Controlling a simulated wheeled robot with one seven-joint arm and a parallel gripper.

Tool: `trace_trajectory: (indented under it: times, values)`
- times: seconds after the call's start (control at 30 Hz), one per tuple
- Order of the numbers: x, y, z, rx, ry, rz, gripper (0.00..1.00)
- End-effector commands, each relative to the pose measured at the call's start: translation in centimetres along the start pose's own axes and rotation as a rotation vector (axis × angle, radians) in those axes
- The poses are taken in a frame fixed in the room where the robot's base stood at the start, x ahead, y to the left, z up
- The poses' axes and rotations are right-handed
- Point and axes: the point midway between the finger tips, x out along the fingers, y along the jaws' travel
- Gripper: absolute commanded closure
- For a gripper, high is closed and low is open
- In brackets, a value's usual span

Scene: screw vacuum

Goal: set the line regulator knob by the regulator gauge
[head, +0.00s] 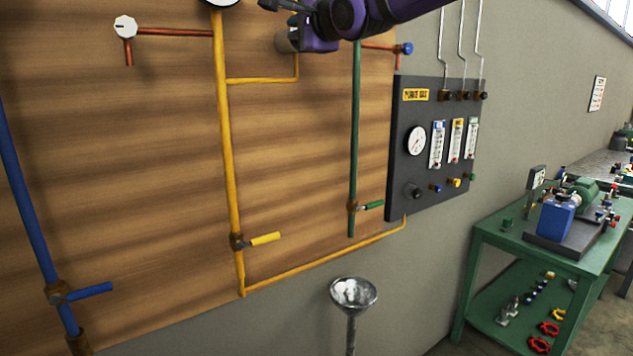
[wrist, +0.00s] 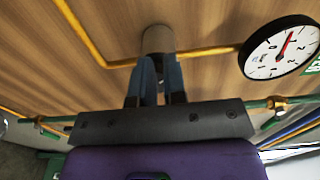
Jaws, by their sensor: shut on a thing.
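The line regulator knob (wrist: 158,38) is a grey-brown cylinder on the yellow pipe in the wrist view. My gripper (wrist: 158,62) has its two blue-grey fingers closed on the knob's near end. In the head view my gripper (head: 298,42) is at the top, beside the yellow branch pipe, and mostly covers the knob (head: 282,43). The regulator gauge (wrist: 281,47) is a round white dial with a black rim at the right of the wrist view. Its red needle points up and slightly right in that picture; its scale is too small to read surely. In the head view the gauge (head: 222,2) is mostly cut off.
The yellow pipe (head: 226,140) and green pipe (head: 355,130) run down the wooden board. A dark purge gas panel (head: 430,190) stands to the right. A metal funnel (head: 353,292) is below, and a green bench (head: 487,232) is at the right. The space before the board is open.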

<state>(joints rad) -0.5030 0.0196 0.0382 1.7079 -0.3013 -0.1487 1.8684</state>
Motion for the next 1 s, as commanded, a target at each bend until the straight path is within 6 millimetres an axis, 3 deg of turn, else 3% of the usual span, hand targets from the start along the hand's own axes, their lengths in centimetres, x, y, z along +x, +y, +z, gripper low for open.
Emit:
trace_trajectory:
  times: [0.03,0.6,1.0]
  values:
    - [0.0,-0.8,0.7,-0.005,-0.013,-0.021,1.0]
    - [-5.6,-0.6,0.6,-0.002,-0.012,-0.016,1.0]
    - [-5.9,-0.5,0.4,-0.008,-0.009,-0.015,1.0]
